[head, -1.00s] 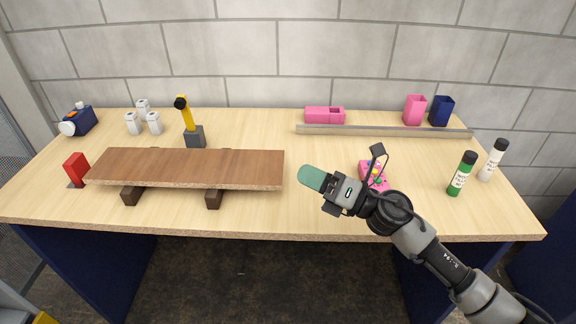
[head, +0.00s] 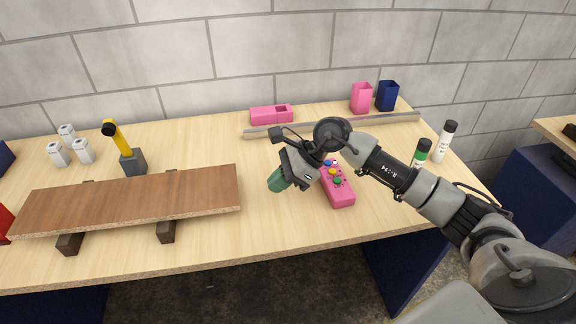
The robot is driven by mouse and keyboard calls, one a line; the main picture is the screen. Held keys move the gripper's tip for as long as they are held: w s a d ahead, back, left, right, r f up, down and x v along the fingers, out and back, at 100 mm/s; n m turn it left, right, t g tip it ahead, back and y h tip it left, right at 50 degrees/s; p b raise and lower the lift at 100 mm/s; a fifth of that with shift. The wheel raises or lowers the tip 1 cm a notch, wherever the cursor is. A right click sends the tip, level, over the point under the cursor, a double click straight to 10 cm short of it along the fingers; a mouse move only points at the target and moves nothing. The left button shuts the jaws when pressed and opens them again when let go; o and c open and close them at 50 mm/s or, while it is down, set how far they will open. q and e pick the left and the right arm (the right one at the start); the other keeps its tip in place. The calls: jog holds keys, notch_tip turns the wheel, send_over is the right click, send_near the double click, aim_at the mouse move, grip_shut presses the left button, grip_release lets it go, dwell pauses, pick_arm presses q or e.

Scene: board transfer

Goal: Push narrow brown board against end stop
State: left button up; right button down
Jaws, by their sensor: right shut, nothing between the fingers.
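The narrow brown board (head: 130,201) lies across two dark supports (head: 167,232) on the left part of the table. A red block (head: 5,224), which looks like the end stop, stands at the board's left end, cut by the picture edge. I cannot tell whether board and block touch. My right gripper (head: 275,183) is shut and empty, with green fingertips pointing down and left. It is to the right of the board's right end, apart from it. My left gripper is not in view.
A pink box with coloured buttons (head: 338,187) lies just right of my right gripper. A grey rail (head: 330,126), a pink block (head: 271,114) and two cups (head: 361,98) are behind. A yellow-and-black tool (head: 122,146) stands behind the board. Bottles (head: 445,142) stand at the right.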

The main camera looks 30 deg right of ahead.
aim_at(220, 202)
jog(key=x, duration=0.3)
jog(key=shift+a+f+p, duration=0.2)
jog(key=shift+a+p, duration=0.15)
jog(key=shift+p, duration=0.05)
jog(key=shift+w+a+r+p, duration=0.1)
jog(key=shift+w+a+p, duration=0.15)
jog(key=shift+a, duration=0.35)
jog(key=shift+w+a+r+p, duration=0.15)
jog(key=shift+a+p, duration=0.15)
jog(key=shift+a, duration=0.3)
jog(key=shift+w+a+f, duration=0.2)
jog(key=shift+a+f, duration=0.05)
jog(key=shift+a, duration=0.3)
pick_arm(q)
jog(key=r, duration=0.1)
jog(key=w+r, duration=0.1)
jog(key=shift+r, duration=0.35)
